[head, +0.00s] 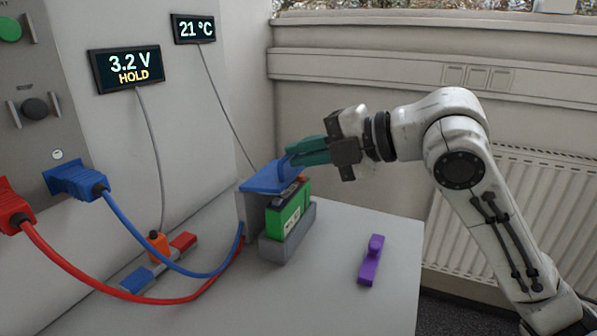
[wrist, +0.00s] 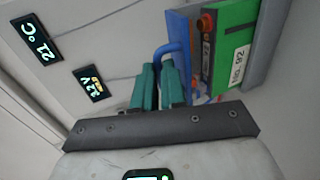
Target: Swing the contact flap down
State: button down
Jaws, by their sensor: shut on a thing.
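The blue contact flap (head: 266,178) sits over the top of the green battery (head: 288,213), roughly level in the head view. The battery stands upright in a grey holder (head: 281,249). My gripper (head: 291,160) comes in from the right, its green fingers shut on the flap's blue handle. In the wrist view my gripper (wrist: 160,75) has its fingers at the handle loop (wrist: 172,49) of the flap (wrist: 180,30), with the battery (wrist: 231,43) right beside it. Whether the flap touches the battery's terminals is hard to tell.
A purple piece (head: 371,263) lies on the grey bench, right of the holder. Red (head: 110,292) and blue (head: 178,264) cables hang at left from the cycler panel. A display (head: 127,68) reads 3.2 V HOLD, another (head: 193,28) 21 °C. The front right of the bench is clear.

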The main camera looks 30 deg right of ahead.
jog(key=shift+s+d+f+t+y+b, duration=0.15)
jog(key=shift+d+f+t+y+b, duration=0.2)
jog(key=shift+b, duration=0.6)
jog(key=shift+s+f+t+y+b, duration=0.15)
jog(key=shift+f+t+b, duration=0.3)
jog(key=shift+b, duration=0.5)
jog(key=c, duration=1.5)
grip_release()
jog(key=shift+f, duration=0.1)
jog(key=shift+s, duration=0.1)
jog(key=v, duration=1)
jog(key=shift+s+d, duration=0.25)
jog(key=shift+d, duration=0.05)
